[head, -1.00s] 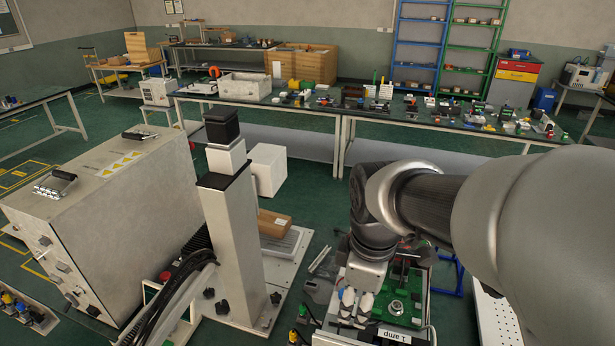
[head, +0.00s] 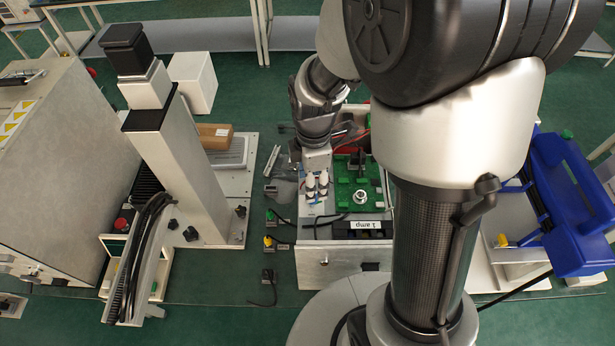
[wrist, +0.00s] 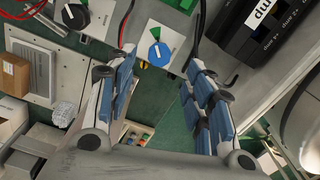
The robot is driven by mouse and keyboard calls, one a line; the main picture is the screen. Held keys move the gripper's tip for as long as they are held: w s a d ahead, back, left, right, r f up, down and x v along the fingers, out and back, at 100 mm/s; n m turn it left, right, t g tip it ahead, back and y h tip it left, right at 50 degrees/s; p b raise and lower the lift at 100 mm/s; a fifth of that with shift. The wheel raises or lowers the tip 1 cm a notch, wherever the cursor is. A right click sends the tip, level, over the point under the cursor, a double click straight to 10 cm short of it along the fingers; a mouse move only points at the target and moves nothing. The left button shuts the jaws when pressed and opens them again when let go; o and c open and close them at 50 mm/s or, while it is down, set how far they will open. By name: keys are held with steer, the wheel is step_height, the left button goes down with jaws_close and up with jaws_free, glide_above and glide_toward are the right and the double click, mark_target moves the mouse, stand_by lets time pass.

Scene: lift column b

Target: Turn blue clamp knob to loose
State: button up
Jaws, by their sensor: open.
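The blue clamp knob (wrist: 160,54) is a round blue dial on a white plate with a green sector (wrist: 155,33), at the top centre of the wrist view. I cannot tell exactly where its pointer stands. My gripper (wrist: 159,62) is open and empty, with blue-padded fingers left and right. In the picture the knob lies between the fingertips; they do not visibly touch it, and the distance is unclear. In the head view my gripper (head: 316,190) points down over the left part of the bench unit. I cannot make out the blue knob there.
A black-and-white knob (wrist: 75,15) sits left of the blue one. Black labelled blocks (wrist: 268,30) stand to the right. In the head view are a green board (head: 350,180), a "1 amp" label (head: 366,225), a white column (head: 180,160) and a blue case (head: 570,200).

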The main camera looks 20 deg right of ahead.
step_height(320, 180, down, 6)
steer(key=shift+r+b, duration=0.1)
steer(key=shift+b, duration=0.3)
steer(key=shift+c, duration=0.3)
steer(key=c, duration=1)
